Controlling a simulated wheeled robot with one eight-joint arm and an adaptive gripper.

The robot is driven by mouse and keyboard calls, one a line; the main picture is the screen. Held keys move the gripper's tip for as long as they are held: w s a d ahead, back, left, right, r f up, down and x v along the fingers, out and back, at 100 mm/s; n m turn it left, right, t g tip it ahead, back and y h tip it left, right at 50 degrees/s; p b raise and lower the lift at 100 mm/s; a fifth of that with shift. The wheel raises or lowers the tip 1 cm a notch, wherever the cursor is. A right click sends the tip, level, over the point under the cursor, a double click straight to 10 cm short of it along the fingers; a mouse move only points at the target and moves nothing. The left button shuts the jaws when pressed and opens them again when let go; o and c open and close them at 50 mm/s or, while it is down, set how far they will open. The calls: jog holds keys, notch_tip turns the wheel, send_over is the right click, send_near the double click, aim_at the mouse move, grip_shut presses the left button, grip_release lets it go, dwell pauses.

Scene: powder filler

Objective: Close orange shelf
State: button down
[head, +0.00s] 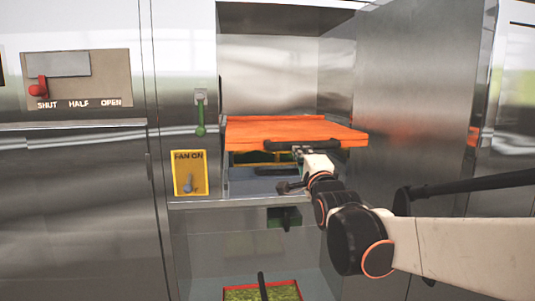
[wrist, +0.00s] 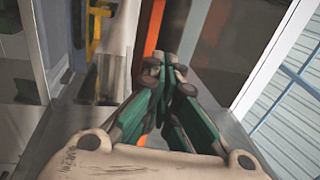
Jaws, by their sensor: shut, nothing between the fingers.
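The orange shelf (head: 290,131) sits in the open bay of the metal cabinet in the head view, and its front part juts out. A dark handle (head: 325,144) runs along its front edge. My gripper (head: 303,153) is just below and at the handle; whether it touches is hard to tell. In the wrist view my gripper (wrist: 165,68) is shut and empty, with its fingertips close to the shelf's orange edge (wrist: 153,28). My arm hides part of the space under the shelf.
Left of the bay are a green lever (head: 200,118) and a yellow fan switch panel (head: 189,173). Further left is a red lever (head: 42,88). A metal door or side panel (head: 415,100) stands at the right. A red-rimmed tray (head: 262,291) lies below.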

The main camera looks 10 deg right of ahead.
jog(key=w+b, duration=0.3)
jog(key=w, duration=3)
jog(key=shift+r, duration=0.1)
